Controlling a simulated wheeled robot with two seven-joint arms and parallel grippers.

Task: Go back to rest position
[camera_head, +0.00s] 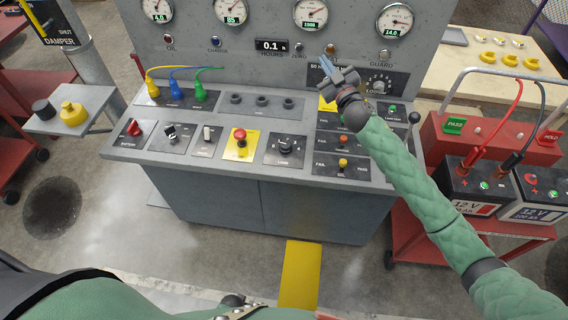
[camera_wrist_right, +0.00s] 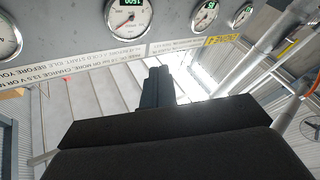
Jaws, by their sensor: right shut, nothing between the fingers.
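My right gripper (camera_head: 327,66) is raised in front of the upright gauge panel (camera_head: 285,42), above the back right part of the control console (camera_head: 222,152). Its fingers point up and to the left in the head view. In the right wrist view the dark fingers (camera_wrist_right: 157,86) are together with nothing between them, and gauges show above them. My right arm in its green sleeve reaches in from the lower right, over the console's right end. My left gripper does not show.
The console carries a red emergency knob (camera_head: 240,142), several switches and coloured cable plugs (camera_head: 200,93). At right, a red cart (camera_head: 408,232) holds batteries (camera_head: 472,187) with clipped leads. At left, a small shelf (camera_head: 97,118) holds a yellow part. The floor in front is open.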

